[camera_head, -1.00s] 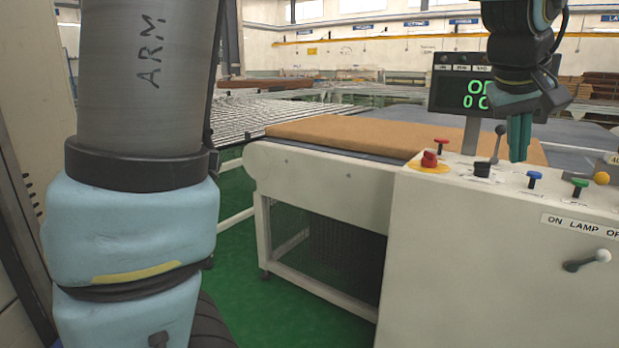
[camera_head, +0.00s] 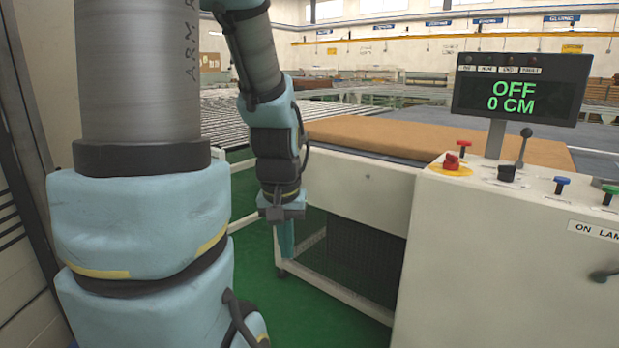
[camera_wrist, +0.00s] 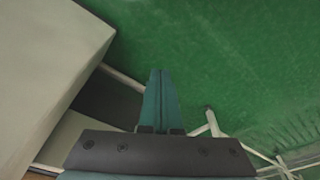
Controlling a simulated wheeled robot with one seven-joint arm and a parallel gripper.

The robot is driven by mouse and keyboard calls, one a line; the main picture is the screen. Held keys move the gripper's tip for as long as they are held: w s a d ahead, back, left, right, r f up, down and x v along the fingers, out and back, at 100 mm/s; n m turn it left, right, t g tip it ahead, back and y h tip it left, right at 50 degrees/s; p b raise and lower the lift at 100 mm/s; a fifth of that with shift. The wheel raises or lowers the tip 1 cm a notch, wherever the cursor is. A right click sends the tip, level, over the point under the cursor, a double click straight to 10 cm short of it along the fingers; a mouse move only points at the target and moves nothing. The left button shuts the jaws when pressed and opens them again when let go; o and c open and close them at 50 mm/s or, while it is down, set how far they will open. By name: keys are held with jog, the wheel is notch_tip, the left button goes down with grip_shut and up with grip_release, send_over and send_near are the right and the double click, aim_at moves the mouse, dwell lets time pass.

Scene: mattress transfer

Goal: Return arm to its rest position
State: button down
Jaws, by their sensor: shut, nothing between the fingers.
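My gripper (camera_head: 286,252) hangs pointing down in the head view, in front of the left end of the conveyor frame and left of the control console (camera_head: 480,215). Its teal fingers are together and hold nothing. In the wrist view the closed fingers (camera_wrist: 160,95) point over the green floor. My arm bends from the upper left of the head view down to the gripper.
The white conveyor table (camera_head: 370,190) carries a brown mattress (camera_head: 400,138). On the console are a red knob (camera_head: 451,161), a black knob (camera_head: 506,173), a blue button (camera_head: 561,183) and a lever. The display (camera_head: 520,92) reads OFF, 0 CM. Green floor (camera_head: 255,290) lies open below.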

notch_tip(320, 180, up, 12)
jog(key=s+a+p, duration=0.1)
jog(key=a+p, duration=0.1)
jog(key=p, duration=1)
jog(key=shift+s+a+f, duration=0.15)
jog(key=shift+s+f, duration=0.1)
jog(key=shift+s, duration=0.05)
